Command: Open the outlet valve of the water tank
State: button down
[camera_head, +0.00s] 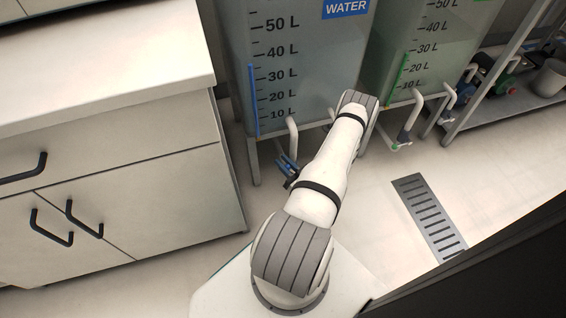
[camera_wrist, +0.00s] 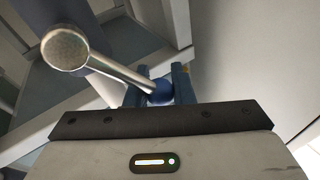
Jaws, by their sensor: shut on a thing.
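The water tank (camera_head: 300,70) with a blue WATER label stands at the top middle of the head view. A white outlet pipe (camera_head: 292,135) comes down from its lower front. In the head view my gripper (camera_head: 287,168) is low in front of the tank, partly hidden by my arm. The valve is too small there to tell its details.
A second tank (camera_head: 428,50) with green marks and a pipe stands to the right. A white cabinet (camera_head: 120,200) with black handles is close on the left. A floor drain (camera_head: 428,215) lies to the right, with bare floor around it. A shelf rack (camera_head: 515,105) stands far right.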

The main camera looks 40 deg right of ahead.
jog(key=c, duration=1.3)
grip_release()
jog(key=shift+f, duration=0.25)
jog(key=shift+o, duration=0.2)
notch_tip(320, 180, up, 10)
jog(key=p, duration=0.4)
jog(key=shift+c, duration=0.4)
